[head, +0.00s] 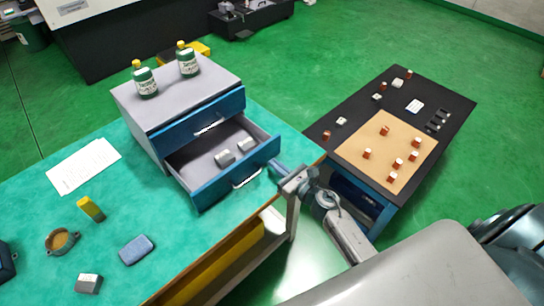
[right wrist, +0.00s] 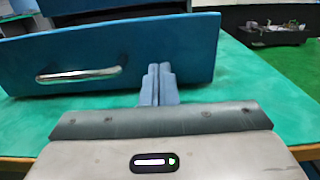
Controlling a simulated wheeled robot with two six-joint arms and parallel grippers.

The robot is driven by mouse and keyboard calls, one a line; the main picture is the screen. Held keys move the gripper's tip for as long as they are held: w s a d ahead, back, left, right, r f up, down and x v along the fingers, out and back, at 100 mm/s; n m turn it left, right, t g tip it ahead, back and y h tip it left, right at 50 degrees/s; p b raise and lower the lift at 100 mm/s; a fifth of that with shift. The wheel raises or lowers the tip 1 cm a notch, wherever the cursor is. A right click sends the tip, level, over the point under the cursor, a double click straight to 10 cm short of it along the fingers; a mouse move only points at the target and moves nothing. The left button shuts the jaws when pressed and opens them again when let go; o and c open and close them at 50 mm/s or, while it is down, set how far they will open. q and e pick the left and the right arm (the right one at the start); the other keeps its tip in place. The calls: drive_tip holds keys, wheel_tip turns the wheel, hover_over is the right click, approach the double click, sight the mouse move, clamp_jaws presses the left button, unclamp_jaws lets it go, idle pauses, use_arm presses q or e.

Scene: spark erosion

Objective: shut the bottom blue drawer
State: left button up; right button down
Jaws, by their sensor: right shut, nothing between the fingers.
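The grey cabinet (head: 180,85) with blue drawer fronts stands on the green-topped table. Its bottom blue drawer (head: 215,188) is pulled out, with grey blocks (head: 224,158) inside. The upper drawer (head: 200,122) looks shut. My right gripper (head: 277,168) is shut and empty, at the right end of the bottom drawer's front. In the right wrist view the closed fingertips (right wrist: 160,72) point at the drawer front (right wrist: 190,50), right of its silver handle (right wrist: 80,75). I cannot tell whether they touch it. My left gripper is not in view.
Two green bottles (head: 145,80) stand on the cabinet. A blue sponge-like block (head: 137,250), a yellow piece (head: 91,208), a round brass-coloured part (head: 62,241) and white paper (head: 84,165) lie on the table. A dark side table (head: 355,110) with several small parts stands at the right.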

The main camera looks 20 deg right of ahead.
sight(238, 139)
drive_tip(key=shift+x, duration=1.1)
drive_tip(key=shift+w, duration=0.1)
drive_tip(key=shift+w+a, duration=0.2)
drive_tip(key=shift+w, duration=0.35)
drive_tip(key=b+x, duration=0.4)
drive_tip(key=x, duration=1.2)
drive_tip(key=shift+f, duration=0.15)
drive_tip(key=shift+r, duration=0.25)
